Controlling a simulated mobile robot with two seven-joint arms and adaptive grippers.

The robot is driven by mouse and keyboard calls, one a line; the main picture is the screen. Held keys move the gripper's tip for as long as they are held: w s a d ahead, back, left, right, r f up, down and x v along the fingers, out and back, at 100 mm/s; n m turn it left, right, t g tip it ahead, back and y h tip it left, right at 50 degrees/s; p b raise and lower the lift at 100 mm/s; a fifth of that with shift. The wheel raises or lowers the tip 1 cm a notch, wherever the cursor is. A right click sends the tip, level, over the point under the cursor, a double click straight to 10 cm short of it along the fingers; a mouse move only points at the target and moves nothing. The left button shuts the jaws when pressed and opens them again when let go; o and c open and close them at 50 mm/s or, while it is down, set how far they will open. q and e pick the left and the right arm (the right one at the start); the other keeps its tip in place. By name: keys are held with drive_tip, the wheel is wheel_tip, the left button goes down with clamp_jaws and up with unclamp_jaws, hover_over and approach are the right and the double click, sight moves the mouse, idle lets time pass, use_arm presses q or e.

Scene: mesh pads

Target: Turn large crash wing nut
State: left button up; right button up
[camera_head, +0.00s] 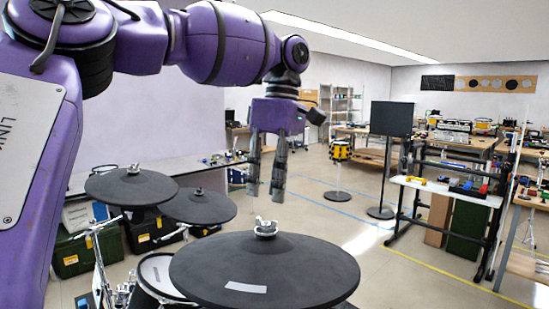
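A large black crash cymbal pad (315,272) with a white label fills the lower middle of the head view. Its silver wing nut (265,227) sits on top at the center. My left gripper (265,190) hangs above the wing nut, pointing down, with its two fingers apart and nothing between them. The fingertips are clear of the nut in the picture. My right gripper is not in the view.
Two smaller black cymbal pads, one at the left (131,186) and one beside it (198,205), carry their own nuts. A mesh drum pad (160,274) sits below. Workbenches, a black screen (391,118) and a yellow drum (340,151) stand farther back.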

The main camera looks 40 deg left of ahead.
use_arm(q)
wheel_tip(320, 180, up, 6)
drive_tip(key=w, duration=0.1)
drive_tip(key=shift+r, duration=0.2)
drive_tip(key=shift+f, duration=0.1)
idle(0.5)
